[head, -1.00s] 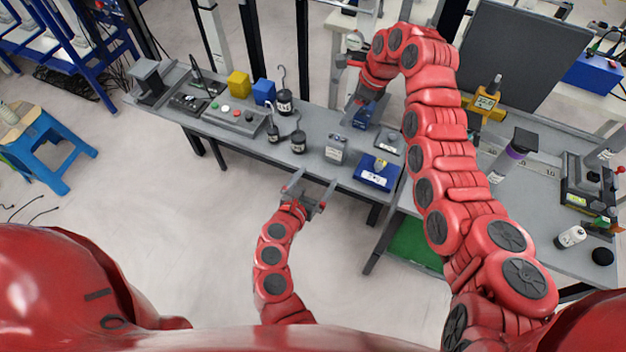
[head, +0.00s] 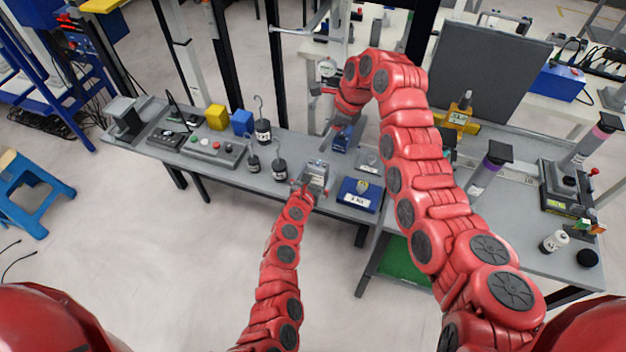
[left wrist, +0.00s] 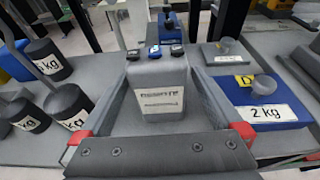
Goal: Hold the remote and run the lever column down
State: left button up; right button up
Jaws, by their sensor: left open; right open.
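The remote (head: 318,168) is a grey upright box near the front edge of the bench. My right gripper (head: 341,130) is open, pointing down over the bench behind the remote, close to a small blue object (head: 342,139). I cannot pick out the lever column for certain.
A blue 2 kg block (head: 359,195) stands just right of the remote. Dark weights (head: 279,170) stand to its left, with a button panel (head: 213,148) and yellow cube (head: 216,117) beyond. A dark upright panel (head: 490,75) stands at the right.

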pick_arm(q)
jog(key=shift+w+d+f, duration=0.1)
jog(key=shift+w+f, duration=0.05)
jog(key=shift+w, duration=0.25)
jog(key=c, duration=1.3)
jog(key=shift+c, duration=0.6)
pick_arm(e)
jog(key=shift+c, duration=0.6)
grip_shut()
